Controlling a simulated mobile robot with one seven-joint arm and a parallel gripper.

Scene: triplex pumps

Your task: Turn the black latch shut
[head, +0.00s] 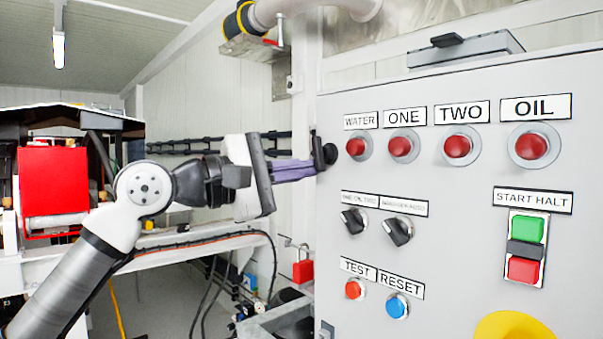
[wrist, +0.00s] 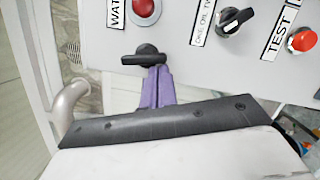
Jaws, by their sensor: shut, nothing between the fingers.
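The black latch (head: 329,153) sits on the left edge of the grey control panel, left of the red WATER lamp. Its lever stands about upright, along the panel's edge. In the wrist view the latch (wrist: 147,54) shows as a round knob with a bar-shaped lever. My gripper (head: 314,167) has purple fingers, closed together with nothing between them. The fingertips (wrist: 157,70) are right at the lever, near one end of it. They look touching or very close; I cannot tell which.
The panel (head: 450,200) carries several red lamps, two black selector knobs (head: 398,231), TEST and RESET buttons and a START HALT switch (head: 526,249). A red padlock (head: 303,270) hangs left of the panel.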

